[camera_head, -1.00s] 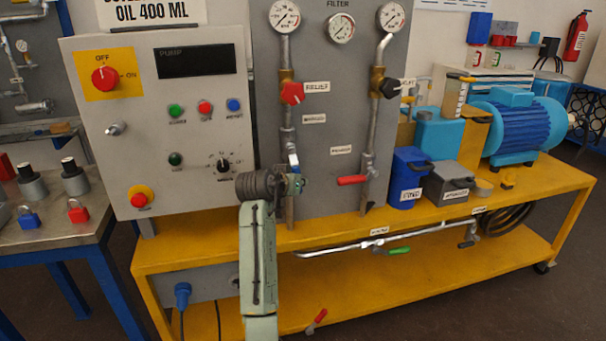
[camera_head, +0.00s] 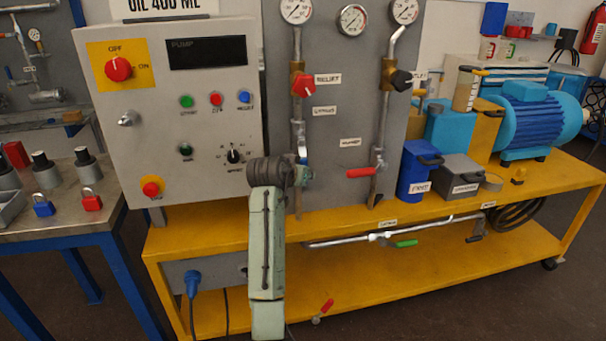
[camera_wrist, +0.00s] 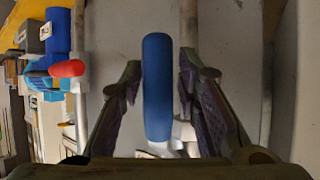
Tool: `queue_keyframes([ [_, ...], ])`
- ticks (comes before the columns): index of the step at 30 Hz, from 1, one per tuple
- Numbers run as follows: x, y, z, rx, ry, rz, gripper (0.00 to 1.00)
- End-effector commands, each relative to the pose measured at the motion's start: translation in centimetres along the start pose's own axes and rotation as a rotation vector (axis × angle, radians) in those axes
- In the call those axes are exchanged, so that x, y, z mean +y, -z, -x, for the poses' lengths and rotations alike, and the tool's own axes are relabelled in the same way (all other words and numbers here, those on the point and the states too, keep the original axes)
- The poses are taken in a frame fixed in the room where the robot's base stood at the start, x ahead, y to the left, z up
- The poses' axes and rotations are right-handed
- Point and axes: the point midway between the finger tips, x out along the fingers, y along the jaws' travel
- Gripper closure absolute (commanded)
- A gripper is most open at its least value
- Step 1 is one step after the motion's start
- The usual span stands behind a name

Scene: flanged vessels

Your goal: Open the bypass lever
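A blue lever handle (camera_wrist: 157,85) stands upright between the fingers of my gripper (camera_wrist: 160,85) in the wrist view. The fingers are open, one on each side, with narrow gaps to the handle. I cannot read a bypass label for certain. A red lever (camera_head: 361,172) lies roughly level on the right pipe; it also shows in the wrist view (camera_wrist: 67,68).
A red relief knob (camera_head: 303,84) and a black knob (camera_head: 400,80) sit higher on the pipes. The control box (camera_head: 215,115) is left of my gripper. A green lever (camera_head: 405,244) is on the low pipe. A blue container (camera_head: 416,172) stands on the yellow bench (camera_head: 345,220).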

Motion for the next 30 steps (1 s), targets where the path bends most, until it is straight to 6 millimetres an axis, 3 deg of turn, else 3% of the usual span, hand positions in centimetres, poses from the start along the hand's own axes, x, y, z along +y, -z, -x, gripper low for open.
queue_keyframes([
  [4, 0.0, 0.0, 0.0, 0.001, -0.001, 0.000, 0.59],
  [16, 0.0, 0.1, 0.9, 0.004, 0.000, 0.000, 0.59],
  [30, 0.0, 0.1, 10.0, 0.004, 0.002, 0.000, 0.59],
])
